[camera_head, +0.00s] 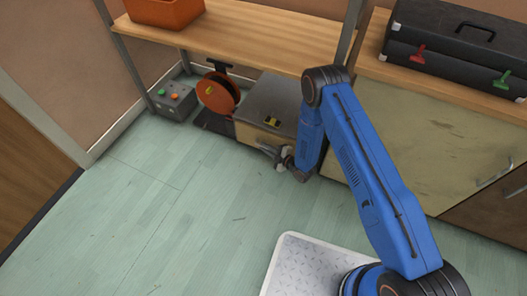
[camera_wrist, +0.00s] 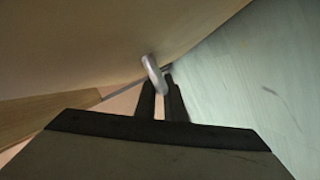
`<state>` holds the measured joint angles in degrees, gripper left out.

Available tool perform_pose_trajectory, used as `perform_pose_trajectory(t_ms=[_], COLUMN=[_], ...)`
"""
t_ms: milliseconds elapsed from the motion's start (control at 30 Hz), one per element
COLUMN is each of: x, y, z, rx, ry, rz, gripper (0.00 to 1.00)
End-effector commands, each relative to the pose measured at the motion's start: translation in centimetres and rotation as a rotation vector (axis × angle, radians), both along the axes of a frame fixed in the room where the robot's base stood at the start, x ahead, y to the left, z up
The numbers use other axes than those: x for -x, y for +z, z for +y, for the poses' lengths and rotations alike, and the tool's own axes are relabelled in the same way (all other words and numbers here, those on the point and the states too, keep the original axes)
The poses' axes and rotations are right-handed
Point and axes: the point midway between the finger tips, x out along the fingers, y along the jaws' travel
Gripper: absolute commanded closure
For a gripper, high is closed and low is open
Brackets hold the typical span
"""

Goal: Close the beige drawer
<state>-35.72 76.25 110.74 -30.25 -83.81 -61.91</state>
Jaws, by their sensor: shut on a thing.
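The beige drawer (camera_head: 249,138) is the front of a low, grey-topped unit (camera_head: 280,95) under the wooden shelf. My gripper (camera_head: 275,155) is low in front of it, near the floor. In the wrist view the beige front (camera_wrist: 110,45) fills the upper left, and the two dark fingers (camera_wrist: 161,98) are shut on a rounded metal handle (camera_wrist: 153,74). My arm hides the right part of the drawer in the head view. How far the drawer stands out is hard to tell.
A grey box with coloured buttons (camera_head: 174,102) and an orange disc (camera_head: 217,93) stand left of the unit. A beige cabinet (camera_head: 425,145) stands to the right, with black cases (camera_head: 455,45) on its top. The green floor (camera_head: 150,200) in front is clear.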

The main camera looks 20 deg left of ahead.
Motion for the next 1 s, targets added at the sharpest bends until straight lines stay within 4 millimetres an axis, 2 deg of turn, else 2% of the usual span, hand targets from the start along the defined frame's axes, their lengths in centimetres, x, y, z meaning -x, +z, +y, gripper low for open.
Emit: perform_pose_trajectory(t_ms=[133, 400, 433, 467, 800, 1000], x=[-1.5, -1.8, -1.8, -1.8, -1.7, -1.8], y=[0.0, 0.0, 0.0, 0.0, 0.3, 2.5], z=[-0.2, -0.2, -0.2, -0.2, -0.2, -0.1], rx=[0.001, 0.002, 0.001, 0.001, 0.0, -0.002], ry=[-0.002, -0.004, -0.004, -0.004, -0.004, -0.003], rz=[0.0, -0.001, -0.002, -0.002, -0.001, -0.004], gripper=[1.0, 1.0, 0.88, 0.83, 0.83, 0.83])
